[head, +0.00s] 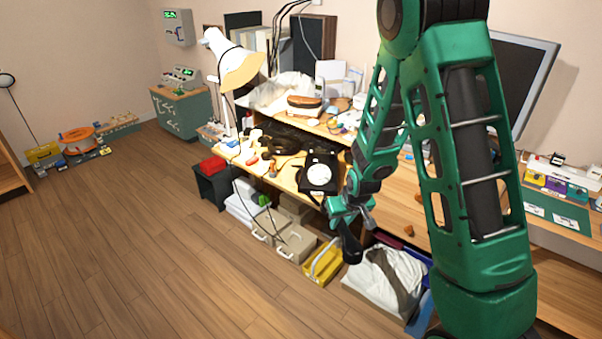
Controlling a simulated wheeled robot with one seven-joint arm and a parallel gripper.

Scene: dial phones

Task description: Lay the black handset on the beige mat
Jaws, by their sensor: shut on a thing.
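My green gripper (350,216) is in front of the desk's front edge, right of the black dial phone. It is shut on the black handset (351,247), which hangs below the fingers, clear of the desk. The phone's black body (318,173) with a white dial sits on the desk. I cannot make out a beige mat for certain; my arm covers part of the desk to the right.
A white lamp (239,67) stands at the desk's left end. Tools and small parts crowd the desktop left of the phone. Below are a yellow toolbox (324,263) and a bin with white cloth (385,277).

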